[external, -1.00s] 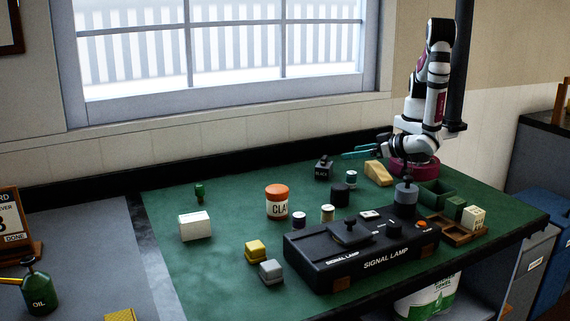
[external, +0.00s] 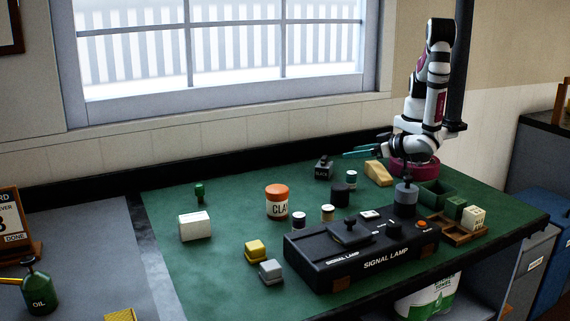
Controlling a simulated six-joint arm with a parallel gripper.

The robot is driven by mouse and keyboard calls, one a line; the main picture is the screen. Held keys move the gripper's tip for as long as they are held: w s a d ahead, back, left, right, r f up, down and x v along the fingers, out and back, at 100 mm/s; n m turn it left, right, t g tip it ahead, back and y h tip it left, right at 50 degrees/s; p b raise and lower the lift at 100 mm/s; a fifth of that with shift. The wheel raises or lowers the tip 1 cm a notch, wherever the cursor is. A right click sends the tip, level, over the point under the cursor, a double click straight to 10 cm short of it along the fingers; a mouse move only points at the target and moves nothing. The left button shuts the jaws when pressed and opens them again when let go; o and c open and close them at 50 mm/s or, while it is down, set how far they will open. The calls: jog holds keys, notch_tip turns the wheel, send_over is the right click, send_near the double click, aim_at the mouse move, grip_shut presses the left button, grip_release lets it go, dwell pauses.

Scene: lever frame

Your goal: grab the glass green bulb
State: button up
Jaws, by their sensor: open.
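A small green bulb (external: 199,192) with a dark green rounded top stands on the green mat at the left, behind a white box. My gripper (external: 348,154) has teal fingers and is at the back right, in front of my base and above the mat. It is open and empty, pointing left. It is far to the right of the bulb, with a wide gap between them.
A clay jar (external: 277,202) with an orange lid and a black ink bottle (external: 324,167) stand between bulb and gripper. The white box (external: 195,226) is just in front of the bulb. The signal lamp box (external: 362,254) fills the front. The mat around the bulb is mostly clear.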

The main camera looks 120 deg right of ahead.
aim_at(199, 184)
notch_tip(199, 184, up, 6)
jog(key=f, duration=0.1)
jog(key=w+n+t+y, duration=0.5)
jog(key=w+t+y, duration=0.15)
jog(key=w, duration=1.75)
jog(key=w+d+n+y, duration=0.65)
jog(key=d+n, duration=0.25)
jog(key=d, duration=0.3)
jog(key=shift+t+y, duration=0.35)
jog(key=shift+y, duration=0.25)
notch_tip(199, 184, down, 6)
jog(key=shift+s+a+f, duration=0.1)
jog(key=shift+a, duration=0.05)
jog(key=x, duration=1)
jog(key=r+x, duration=0.1)
jog(key=x, duration=0.4)
jog(key=shift+w+f, duration=0.1)
jog(key=shift+w, duration=0.3)
grip_shut()
